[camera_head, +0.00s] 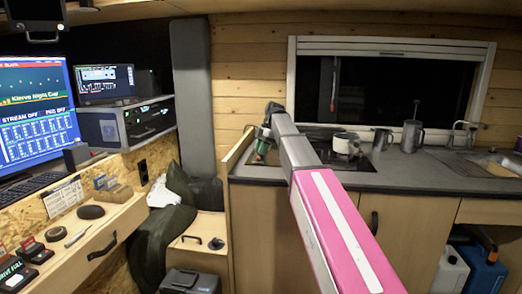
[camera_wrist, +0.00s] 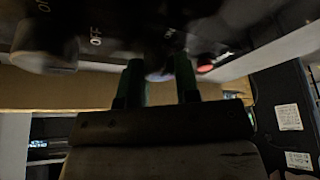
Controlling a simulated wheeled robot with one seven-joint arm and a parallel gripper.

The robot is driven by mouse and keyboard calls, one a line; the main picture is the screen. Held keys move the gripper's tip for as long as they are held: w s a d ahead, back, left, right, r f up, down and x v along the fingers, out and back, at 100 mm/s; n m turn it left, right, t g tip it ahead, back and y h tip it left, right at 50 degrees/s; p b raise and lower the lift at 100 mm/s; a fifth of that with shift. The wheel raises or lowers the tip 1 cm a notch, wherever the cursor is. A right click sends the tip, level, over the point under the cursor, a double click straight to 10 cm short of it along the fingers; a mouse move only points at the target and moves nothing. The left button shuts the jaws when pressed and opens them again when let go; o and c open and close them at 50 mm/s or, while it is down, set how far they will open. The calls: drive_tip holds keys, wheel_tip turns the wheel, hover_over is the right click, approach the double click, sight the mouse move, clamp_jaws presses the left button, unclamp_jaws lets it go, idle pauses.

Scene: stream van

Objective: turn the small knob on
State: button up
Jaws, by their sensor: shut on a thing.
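In the wrist view a dark panel (camera_wrist: 120,22) with white OFF and ON lettering fills the top. The small knob (camera_wrist: 158,75) shows dimly as a grey-blue shape between the two green fingers of my gripper (camera_wrist: 158,78). My gripper is shut on it, one finger on each side. The fingers and shadow hide most of the knob, so its pointing direction cannot be told. A larger grey knob (camera_wrist: 45,50) sits left on the same panel. In the head view my gripper (camera_head: 263,147) is at the left end of the counter; the small knob is not discernible there.
A red round spot (camera_wrist: 205,68) lies right of the fingers. A desk with a monitor (camera_head: 38,115) stands left.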

drive_tip(key=shift+n, duration=0.3)
idle(0.4)
drive_tip(key=o, duration=0.9)
drive_tip(key=shift+o, duration=0.2)
